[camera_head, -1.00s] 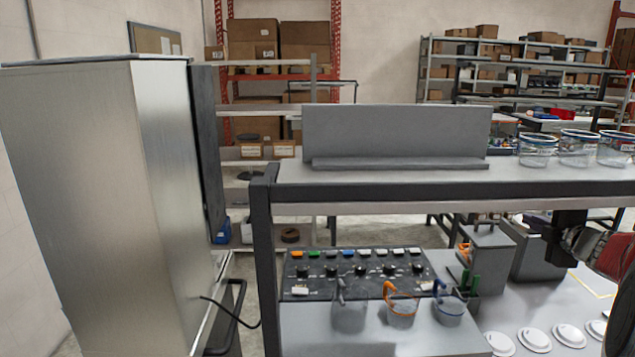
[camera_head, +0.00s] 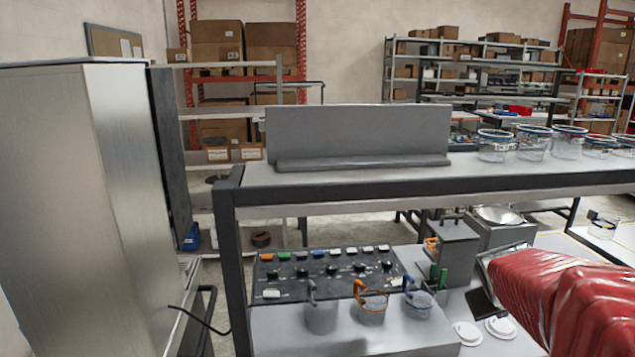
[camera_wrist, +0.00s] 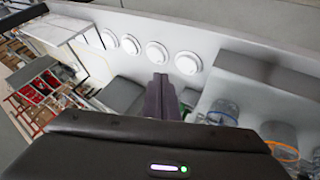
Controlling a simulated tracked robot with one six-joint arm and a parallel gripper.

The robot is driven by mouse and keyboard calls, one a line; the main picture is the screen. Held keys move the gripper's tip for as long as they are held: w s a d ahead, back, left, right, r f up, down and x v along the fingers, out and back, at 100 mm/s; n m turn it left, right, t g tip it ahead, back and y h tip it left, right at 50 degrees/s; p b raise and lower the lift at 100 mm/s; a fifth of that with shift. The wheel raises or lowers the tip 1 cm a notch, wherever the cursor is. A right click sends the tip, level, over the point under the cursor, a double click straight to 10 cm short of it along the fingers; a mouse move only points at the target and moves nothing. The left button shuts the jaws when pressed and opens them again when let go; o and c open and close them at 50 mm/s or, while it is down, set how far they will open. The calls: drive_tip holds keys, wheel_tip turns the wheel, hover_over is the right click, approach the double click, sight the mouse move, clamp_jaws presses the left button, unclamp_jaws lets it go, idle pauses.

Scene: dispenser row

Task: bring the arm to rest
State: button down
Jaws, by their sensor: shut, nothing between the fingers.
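My gripper (camera_wrist: 161,97) shows in the wrist view with its two dark fingers pressed together and nothing between them. It hangs above the grey counter, beside a row of white round lids (camera_wrist: 157,52). In the head view my red-sleeved arm reaches in from the right edge, its end close to the grey dispenser box (camera_head: 452,250). The fingertips are hard to make out in the head view.
Three handled cups, one with an orange rim (camera_head: 371,302), stand on the front ledge by a button panel (camera_head: 325,270). Glass jars (camera_head: 533,142) line the upper shelf (camera_head: 340,178). A tall steel cabinet (camera_head: 60,200) stands left.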

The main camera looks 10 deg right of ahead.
drive_tip(key=s+a+y, duration=0.2)
drive_tip(key=s+a, duration=0.2)
drive_tip(key=a, duration=0.6)
drive_tip(key=s+a+n+y, duration=0.1)
drive_tip(key=s+a, duration=0.4)
drive_tip(key=a, duration=0.6)
drive_tip(key=s+a+y, duration=0.3)
drive_tip(key=s+a, duration=0.1)
drive_tip(key=a, duration=0.7)
drive_tip(key=shift+s+r+t, duration=0.2)
drive_tip(key=shift+s+t, duration=0.1)
drive_tip(key=shift+s, duration=0.05)
